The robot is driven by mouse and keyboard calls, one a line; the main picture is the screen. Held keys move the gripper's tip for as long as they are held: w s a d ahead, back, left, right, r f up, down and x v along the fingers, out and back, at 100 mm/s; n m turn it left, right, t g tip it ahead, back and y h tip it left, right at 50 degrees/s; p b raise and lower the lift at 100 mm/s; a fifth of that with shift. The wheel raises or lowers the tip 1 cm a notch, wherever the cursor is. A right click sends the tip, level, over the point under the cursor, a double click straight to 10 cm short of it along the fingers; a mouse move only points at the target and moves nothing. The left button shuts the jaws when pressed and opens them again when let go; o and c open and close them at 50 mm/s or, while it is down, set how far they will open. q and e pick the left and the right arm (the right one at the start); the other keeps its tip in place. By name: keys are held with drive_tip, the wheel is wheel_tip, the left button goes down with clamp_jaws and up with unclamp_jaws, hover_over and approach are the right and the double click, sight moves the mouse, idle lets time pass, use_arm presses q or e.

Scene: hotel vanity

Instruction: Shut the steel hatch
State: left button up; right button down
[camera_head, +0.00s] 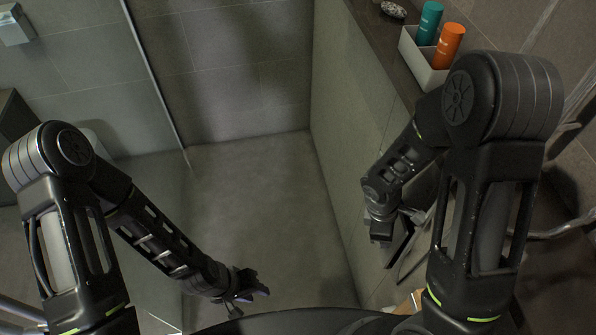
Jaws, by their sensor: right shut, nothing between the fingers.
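The steel hatch (414,217) seems to be the small grey panel on the right-hand wall. It is partly hidden behind my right gripper and forearm, with a dark gap beside it, and I cannot tell exactly how far it stands open. My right gripper (381,232) is shut and empty. It points down right by the hatch's left side, and I cannot tell whether it touches. My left gripper (252,290) hangs low over the floor near the middle, well away from the hatch. Its fingers are dark and small, so its opening is unclear.
A dark counter (378,38) tops the right-hand wall. On it a white tray (408,50) holds a teal bottle (429,23) and an orange bottle (448,46). A small tan object (408,303) shows low beside my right arm. The tiled floor (255,200) in the middle is clear.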

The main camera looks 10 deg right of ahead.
drive_tip(key=shift+d, duration=0.45)
idle(0.4)
